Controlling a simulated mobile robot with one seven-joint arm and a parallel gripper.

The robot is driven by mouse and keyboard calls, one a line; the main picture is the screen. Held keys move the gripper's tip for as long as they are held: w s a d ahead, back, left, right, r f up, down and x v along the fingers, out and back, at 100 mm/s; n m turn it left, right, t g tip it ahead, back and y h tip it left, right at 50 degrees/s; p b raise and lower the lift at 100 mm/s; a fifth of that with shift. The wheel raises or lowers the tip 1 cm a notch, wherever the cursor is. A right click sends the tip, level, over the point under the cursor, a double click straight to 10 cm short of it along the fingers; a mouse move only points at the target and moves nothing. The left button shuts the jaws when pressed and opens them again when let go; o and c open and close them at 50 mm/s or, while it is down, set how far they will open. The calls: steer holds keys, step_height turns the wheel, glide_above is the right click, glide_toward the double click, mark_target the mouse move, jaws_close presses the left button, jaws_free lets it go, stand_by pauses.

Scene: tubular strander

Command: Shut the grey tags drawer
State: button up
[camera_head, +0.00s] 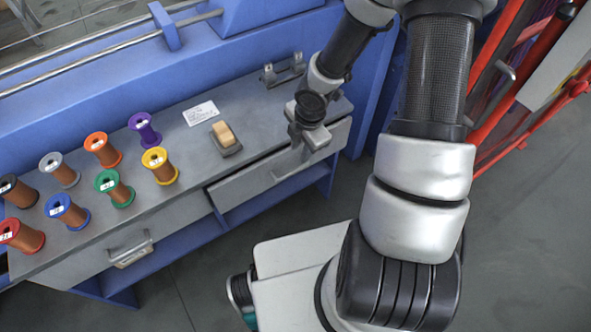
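A grey drawer (250,184) sits under the right half of the grey bench. Its front stands slightly out from the bench edge, with a thin dark gap along the top. A pale handle is on its front, partly hidden by my arm's end. My gripper (308,142) points down at the top edge of this drawer front, near the handle. Whether it touches is unclear, and its fingers are too small and hidden to tell open from shut. A second grey drawer (185,214) with a handle (130,247) and a tan label is at the left, and looks flush.
Several wire spools stand on the bench's left, including a purple one (145,129) and a yellow one (160,166). A white card (200,113) and a tan block on a dark base (224,134) lie near the drawer. Red frame (500,75) at right; floor clear.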

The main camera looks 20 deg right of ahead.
mark_target(296, 170)
steer(key=f+b, duration=0.2)
steer(key=f, duration=0.1)
steer(key=w+f+b, duration=0.1)
steer(key=f+b, duration=0.1)
steer(key=f, duration=0.2)
steer(key=w+f+b, duration=0.1)
steer(key=f, duration=0.3)
steer(key=shift+a+f+b, duration=0.1)
steer(key=shift+a+b, duration=0.3)
jaws_close()
